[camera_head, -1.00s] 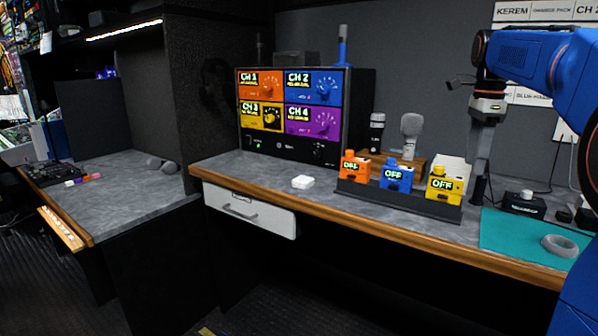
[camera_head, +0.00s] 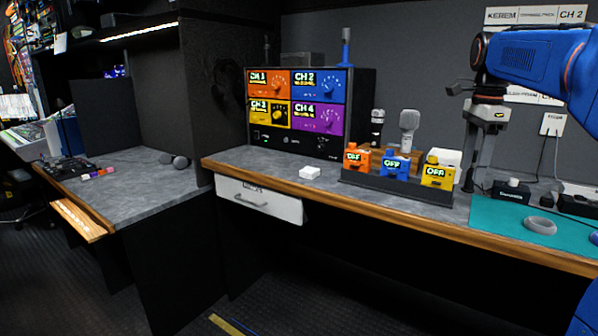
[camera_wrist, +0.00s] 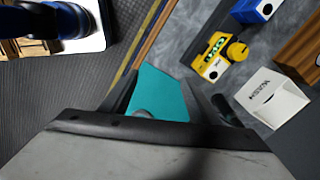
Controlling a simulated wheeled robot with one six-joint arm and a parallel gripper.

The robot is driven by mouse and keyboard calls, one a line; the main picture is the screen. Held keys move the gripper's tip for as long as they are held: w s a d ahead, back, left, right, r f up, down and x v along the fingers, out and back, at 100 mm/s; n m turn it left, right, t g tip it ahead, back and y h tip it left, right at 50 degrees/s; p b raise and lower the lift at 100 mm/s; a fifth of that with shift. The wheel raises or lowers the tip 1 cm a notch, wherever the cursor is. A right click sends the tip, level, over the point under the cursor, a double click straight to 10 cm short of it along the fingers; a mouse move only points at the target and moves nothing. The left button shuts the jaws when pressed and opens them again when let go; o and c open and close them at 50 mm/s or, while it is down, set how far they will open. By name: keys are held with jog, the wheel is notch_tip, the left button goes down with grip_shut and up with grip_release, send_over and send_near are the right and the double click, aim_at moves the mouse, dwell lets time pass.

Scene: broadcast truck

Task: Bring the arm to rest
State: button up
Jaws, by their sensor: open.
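My arm is blue and reaches in from the right in the head view, bent downward at the wrist. My gripper (camera_head: 469,183) hangs from it, pointing down, in front of the back wall and above the desk's right part. In the wrist view the two dark fingers of my gripper (camera_wrist: 163,85) stand apart with nothing held between them. A teal mat (camera_wrist: 160,94) shows beyond the gap. Whether the fingertips are clear of the things behind them is hard to tell in the head view.
The desk (camera_head: 265,160) carries a four-colour channel unit (camera_head: 296,131), a tray of orange, blue and yellow OFF boxes (camera_head: 437,176), a white block (camera_head: 310,173) and a grey ring (camera_head: 540,226) on the teal mat (camera_head: 490,218). A microphone (camera_head: 408,130) stands behind the boxes. Floor in front is open.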

jog(key=s+a+f+n+t, duration=0.1)
jog(key=s+a+f+n, duration=0.3)
jog(key=s+f+n, duration=0.2)
jog(key=s+a+f+n+t, duration=0.2)
jog(key=s+a+f+n, duration=0.2)
jog(key=s+f+n, duration=0.3)
jog(key=s+a+f+n+t, duration=0.1)
jog(key=s+a+f+n, duration=0.4)
jog(key=s+f, duration=0.7)
jog(key=s+n, duration=0.2)
jog(key=s, duration=0.1)
jog(key=shift+f, duration=0.25)
